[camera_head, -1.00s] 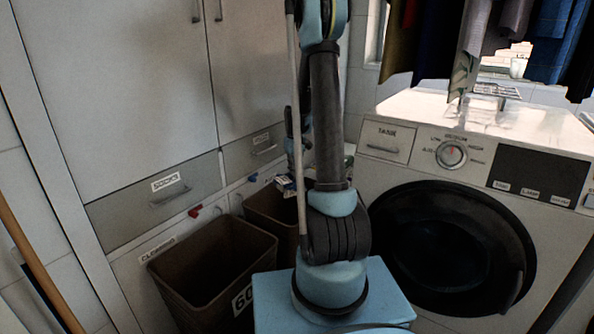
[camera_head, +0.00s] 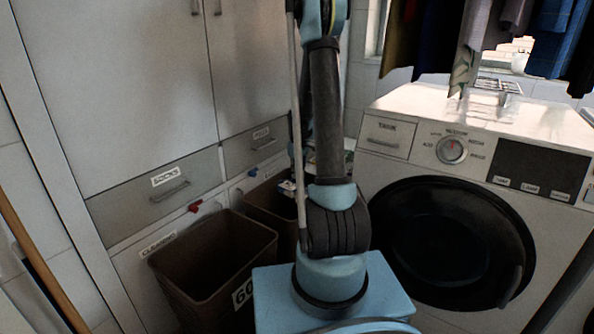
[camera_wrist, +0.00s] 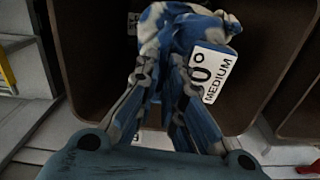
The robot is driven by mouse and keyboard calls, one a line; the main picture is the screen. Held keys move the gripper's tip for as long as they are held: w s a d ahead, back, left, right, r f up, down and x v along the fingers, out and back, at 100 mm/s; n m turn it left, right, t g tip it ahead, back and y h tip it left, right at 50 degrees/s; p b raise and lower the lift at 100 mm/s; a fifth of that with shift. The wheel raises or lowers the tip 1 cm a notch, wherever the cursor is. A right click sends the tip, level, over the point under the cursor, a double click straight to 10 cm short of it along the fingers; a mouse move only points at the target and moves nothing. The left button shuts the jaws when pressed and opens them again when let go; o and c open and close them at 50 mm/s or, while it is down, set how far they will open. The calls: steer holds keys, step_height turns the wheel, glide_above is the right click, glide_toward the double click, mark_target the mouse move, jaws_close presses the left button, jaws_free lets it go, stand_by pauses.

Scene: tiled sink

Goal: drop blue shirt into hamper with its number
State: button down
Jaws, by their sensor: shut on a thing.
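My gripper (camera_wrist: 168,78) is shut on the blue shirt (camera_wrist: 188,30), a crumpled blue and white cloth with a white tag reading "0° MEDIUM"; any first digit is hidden. In the wrist view, the shirt hangs over the opening of a brown hamper (camera_wrist: 85,75). In the head view, my arm hides the gripper and most of the shirt; a small white and blue patch beside it seems to be the shirt (camera_head: 287,186). A brown hamper marked "60" (camera_head: 185,290) stands at left. A second brown hamper (camera_head: 262,208) stands behind it, its number hidden.
A washing machine (camera_head: 385,165) stands at right, with clothes (camera_head: 480,25) hanging above it. Grey drawers (camera_head: 150,205) and tall cabinet doors (camera_head: 110,80) are behind the hampers. A wooden pole (camera_head: 35,255) leans at the left edge. Another brown container (camera_wrist: 300,110) shows at right in the wrist view.

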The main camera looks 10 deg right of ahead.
steer(key=shift+f, duration=0.5)
steer(key=c, duration=1.6)
jaws_free()
steer(key=shift+c, duration=0.2)
step_height(320, 180, up, 12)
